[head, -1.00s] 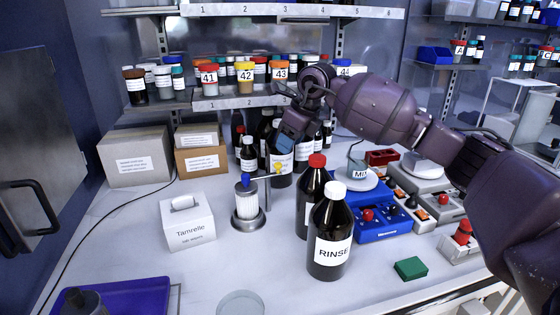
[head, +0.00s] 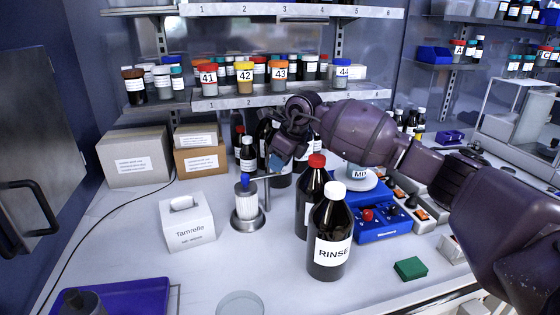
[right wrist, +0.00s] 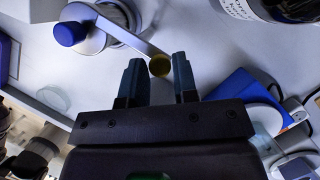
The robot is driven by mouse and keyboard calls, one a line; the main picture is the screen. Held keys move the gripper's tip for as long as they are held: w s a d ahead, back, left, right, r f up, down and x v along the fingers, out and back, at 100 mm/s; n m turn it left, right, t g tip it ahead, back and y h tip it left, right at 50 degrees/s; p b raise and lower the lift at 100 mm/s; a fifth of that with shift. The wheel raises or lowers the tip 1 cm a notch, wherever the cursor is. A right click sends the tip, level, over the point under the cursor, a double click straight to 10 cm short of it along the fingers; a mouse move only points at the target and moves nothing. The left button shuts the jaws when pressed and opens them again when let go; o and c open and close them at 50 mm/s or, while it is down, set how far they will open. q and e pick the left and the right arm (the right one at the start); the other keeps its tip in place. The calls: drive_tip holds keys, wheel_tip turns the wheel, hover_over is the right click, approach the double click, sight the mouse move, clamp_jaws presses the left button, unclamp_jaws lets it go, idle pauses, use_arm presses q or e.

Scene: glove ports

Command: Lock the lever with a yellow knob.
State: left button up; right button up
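The bar runs from a round metal stand with a blue-capped white cylinder (head: 246,200); the blue cap (right wrist: 70,32) shows in the right wrist view. In the head view the knob is hidden by my right gripper (head: 276,163), which points down beside the stand. In the right wrist view my right gripper (right wrist: 158,64) is open, with the knob in the gap between its fingertips and no clear contact. My left gripper is not in view.
A red-capped bottle (head: 310,195) and the RINSE bottle (head: 329,235) stand right of the stand. A tissue box (head: 187,222) is to its left. Dark bottles (head: 248,155) stand behind. A blue device (head: 383,226) is farther right.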

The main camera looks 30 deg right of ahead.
clamp_jaws()
drive_tip(key=shift+w+d+f+n+b, duration=0.1)
drive_tip(key=shift+w+f+n+b, duration=0.15)
drive_tip(key=shift+n+b, duration=0.5)
drive_tip(key=shift+w+r+n+g+y+b, duration=0.1)
drive_tip(key=shift+w+n+g+y+b, duration=0.15)
drive_tip(key=shift+n, duration=0.3)
drive_tip(key=shift+w+n+g+y+b, duration=0.1)
drive_tip(key=shift+n+g+y+b, duration=0.2)
drive_tip(key=shift+n, duration=0.2)
drive_tip(key=shift+r+n, duration=0.2)
drive_tip(key=shift+n, duration=0.2)
drive_tip(key=shift+o, duration=2.2)
unclamp_jaws()
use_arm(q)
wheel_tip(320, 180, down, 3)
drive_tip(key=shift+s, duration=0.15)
use_arm(e)
drive_tip(key=v, duration=1)
drive_tip(key=shift+d+r, duration=0.2)
drive_tip(key=shift+r, duration=0.15)
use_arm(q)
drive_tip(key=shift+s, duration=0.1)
